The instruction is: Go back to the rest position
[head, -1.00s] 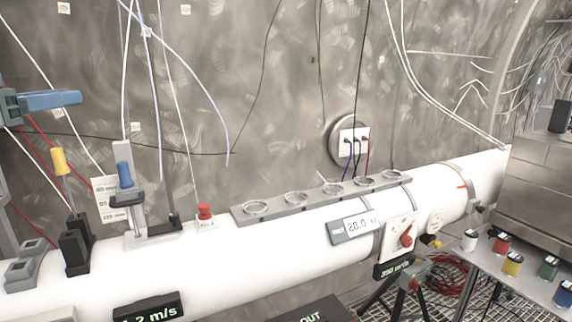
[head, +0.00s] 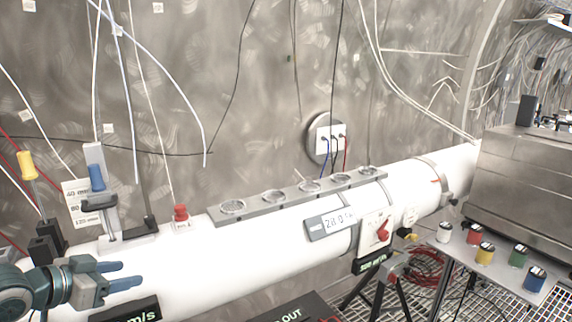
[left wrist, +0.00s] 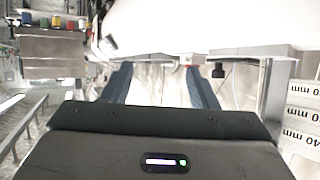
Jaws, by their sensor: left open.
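My left gripper (head: 122,277) shows at the lower left in the head view, in front of the white pipe (head: 215,268). Its two blue fingers are apart with nothing between them. In the left wrist view the fingers (left wrist: 160,85) stand wide apart, and the white pipe (left wrist: 190,25) runs across the top. My right gripper is not in view.
A grey rack with several round holes (head: 255,208) and a red button (head: 181,212) sit on the pipe. A yellow-handled plug (head: 27,166) and a blue-topped clamp (head: 96,178) stand at left. Several coloured jars stand on a side table (head: 462,262) at right.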

